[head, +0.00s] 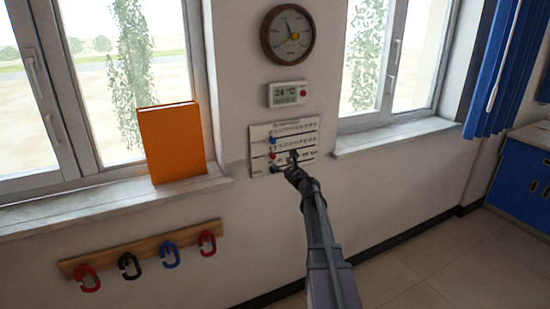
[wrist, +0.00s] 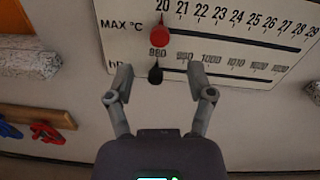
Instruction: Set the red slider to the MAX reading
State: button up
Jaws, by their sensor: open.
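The red slider (wrist: 159,37) is a round red knob at the left end of the row labelled MAX °C, under the number 20; it also shows in the head view (head: 272,156). The white scale panel (head: 256,133) is fixed to the wall between the windows. My gripper (wrist: 160,68) is open in front of the panel's lower left part, its fingertips apart below the red slider. A black slider (wrist: 155,75) shows between the fingers, near 980 on the lower row. I cannot tell whether the fingers touch anything.
A digital display (head: 287,94) reading 24 °C hangs above the panel, with a round dial (head: 287,35) higher up. A blue slider (head: 271,141) sits on the panel's upper row. An orange book (head: 171,143) stands on the left windowsill; a hook rail (head: 140,247) is below it.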

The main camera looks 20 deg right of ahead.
aim_at(274, 157)
jog(key=w, duration=0.7)
jog(key=shift+w+a, duration=0.25)
jog(key=shift+w, duration=0.1)
jog(key=shift+c, duration=0.2)
